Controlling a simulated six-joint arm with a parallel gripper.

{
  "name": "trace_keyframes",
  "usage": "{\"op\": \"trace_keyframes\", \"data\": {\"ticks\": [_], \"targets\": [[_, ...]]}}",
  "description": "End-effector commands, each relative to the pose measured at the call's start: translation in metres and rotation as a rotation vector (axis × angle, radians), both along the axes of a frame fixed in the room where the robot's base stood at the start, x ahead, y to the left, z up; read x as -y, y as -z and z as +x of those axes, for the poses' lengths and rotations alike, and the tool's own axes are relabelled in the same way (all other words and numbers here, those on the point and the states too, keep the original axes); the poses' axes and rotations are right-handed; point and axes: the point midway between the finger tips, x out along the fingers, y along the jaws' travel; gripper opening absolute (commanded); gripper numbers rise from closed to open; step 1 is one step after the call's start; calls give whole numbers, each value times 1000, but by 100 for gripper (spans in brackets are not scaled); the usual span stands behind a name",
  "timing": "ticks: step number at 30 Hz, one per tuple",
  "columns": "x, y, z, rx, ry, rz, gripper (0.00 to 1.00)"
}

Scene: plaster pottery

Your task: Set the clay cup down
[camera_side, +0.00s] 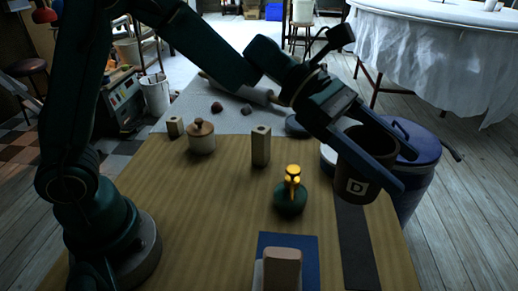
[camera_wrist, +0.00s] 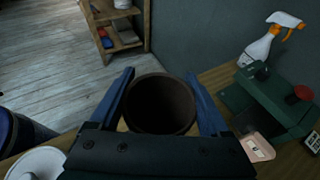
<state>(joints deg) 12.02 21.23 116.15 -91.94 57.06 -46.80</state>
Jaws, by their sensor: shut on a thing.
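The clay cup (camera_side: 352,187) is dark brown with a pale letter D on its side. My gripper (camera_side: 402,172) is shut on it, with one blue finger on each side. The cup hangs above the right part of the wooden table (camera_side: 225,225), near a dark strip (camera_side: 357,250). Its base appears clear of the table, but the exact gap cannot be told. In the wrist view the cup's open mouth (camera_wrist: 160,104) faces the camera between the two fingers and looks empty. The near finger hides part of the cup in the side view.
A green bottle with a gold top (camera_side: 290,198), a wooden block (camera_side: 261,147) and a lidded jar (camera_side: 201,139) stand left of the cup. A blue mat (camera_side: 305,250) is at the front. A blue drum (camera_side: 418,160) stands beyond the table's right edge. The table's left middle is clear.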

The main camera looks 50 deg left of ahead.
Motion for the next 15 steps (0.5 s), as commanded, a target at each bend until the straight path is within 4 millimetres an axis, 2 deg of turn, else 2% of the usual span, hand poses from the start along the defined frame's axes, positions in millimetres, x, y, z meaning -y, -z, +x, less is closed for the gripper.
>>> {"op": "trace_keyframes", "data": {"ticks": [8, 11, 15], "targets": [[-6, 23, -37, -8, 287, 1, 9], [-13, 33, -53, -9, 428, 1, 9], [-32, 53, -81, -9, 689, 0, 9]]}}
